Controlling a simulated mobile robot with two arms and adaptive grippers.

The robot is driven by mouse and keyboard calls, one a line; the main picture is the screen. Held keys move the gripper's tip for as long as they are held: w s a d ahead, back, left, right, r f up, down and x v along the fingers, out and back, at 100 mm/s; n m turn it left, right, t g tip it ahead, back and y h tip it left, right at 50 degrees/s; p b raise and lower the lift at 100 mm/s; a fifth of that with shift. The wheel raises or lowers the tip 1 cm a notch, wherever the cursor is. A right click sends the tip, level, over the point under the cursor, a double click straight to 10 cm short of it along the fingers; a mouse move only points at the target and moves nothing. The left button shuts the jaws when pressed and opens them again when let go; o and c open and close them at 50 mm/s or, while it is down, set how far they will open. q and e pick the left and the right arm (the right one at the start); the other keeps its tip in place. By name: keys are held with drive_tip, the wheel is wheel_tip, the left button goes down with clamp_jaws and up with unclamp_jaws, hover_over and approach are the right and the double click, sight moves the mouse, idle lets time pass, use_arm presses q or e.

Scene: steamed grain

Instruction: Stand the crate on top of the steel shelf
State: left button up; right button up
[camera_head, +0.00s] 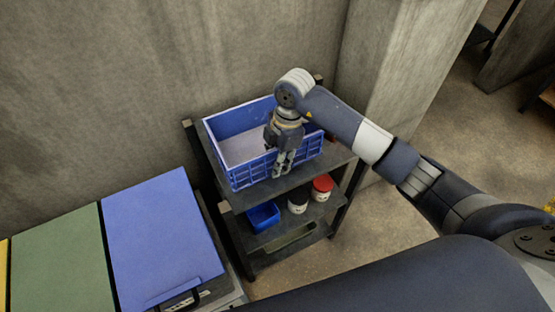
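The blue crate (236,178) stands upright on the top board of the dark steel shelf (328,167). Its open top faces up and its pale inner floor shows. My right gripper (283,164) points down at the crate's near wall, right of its middle. Its fingers overlap the wall in the picture and hide part of it. I cannot tell whether they grip the wall or only hang against it. My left gripper is not in view.
The shelf's lower board holds a small blue bin (263,216), a white jar (298,203) and a red-lidded jar (322,187). Blue-lidded (160,235) and green-lidded (60,262) containers stand to the left. A concrete wall is behind, with a pillar (400,70) to the right.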

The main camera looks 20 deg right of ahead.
drive_tip(key=r, duration=0.3)
drive_tip(key=d+r+b, duration=0.1)
drive_tip(key=r, duration=0.3)
drive_tip(key=r+b, duration=0.1)
drive_tip(key=r, duration=0.2)
drive_tip(key=shift+w+d+r, duration=0.1)
drive_tip(key=shift+d+r, duration=0.2)
drive_tip(key=shift+d, duration=0.05)
drive_tip(key=shift+d+r+b, duration=0.1)
drive_tip(key=shift+r+b, duration=0.2)
drive_tip(key=shift+r, duration=0.45)
drive_tip(key=shift+f, duration=0.1)
